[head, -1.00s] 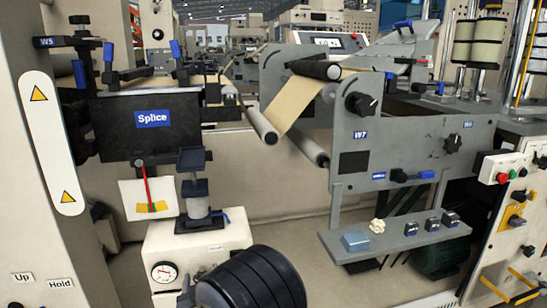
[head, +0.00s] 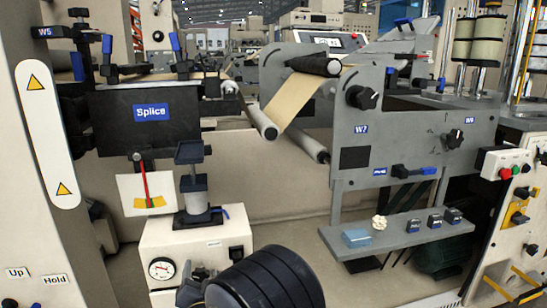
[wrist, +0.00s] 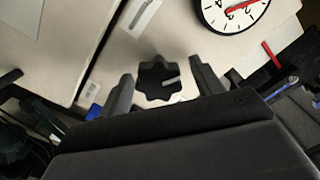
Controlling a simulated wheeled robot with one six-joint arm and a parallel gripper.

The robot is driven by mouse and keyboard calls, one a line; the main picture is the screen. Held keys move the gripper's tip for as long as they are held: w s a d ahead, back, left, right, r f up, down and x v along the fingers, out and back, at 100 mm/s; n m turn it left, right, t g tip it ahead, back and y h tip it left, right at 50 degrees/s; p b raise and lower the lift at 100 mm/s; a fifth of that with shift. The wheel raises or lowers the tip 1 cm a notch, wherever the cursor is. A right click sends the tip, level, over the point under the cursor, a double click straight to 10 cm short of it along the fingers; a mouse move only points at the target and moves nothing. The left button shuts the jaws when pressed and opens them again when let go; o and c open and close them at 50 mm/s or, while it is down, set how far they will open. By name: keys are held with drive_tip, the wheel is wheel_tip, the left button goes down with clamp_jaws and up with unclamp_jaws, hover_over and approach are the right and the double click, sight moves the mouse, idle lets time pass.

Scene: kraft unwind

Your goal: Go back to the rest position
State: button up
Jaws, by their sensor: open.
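My gripper (wrist: 163,87) is open in the wrist view, its two dark fingers apart with nothing held between them. A black scalloped knob (wrist: 158,82) on a cream panel shows in the gap between the fingertips; I cannot tell how far away it is. In the head view, the dark ribbed part of my arm (head: 268,280) is at the bottom middle, in front of the cream box.
A cream box (head: 195,250) with a round gauge (head: 160,269) stands beside my arm. Above it are the Splice panel (head: 150,112) and a white card (head: 145,195). A grey shelf (head: 400,238) with small items is at right.

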drive_tip(key=shift+s+m, duration=0.25)
drive_tip(key=shift+m, duration=0.05)
drive_tip(key=p+v, duration=0.2)
drive_tip(key=v, duration=0.8)
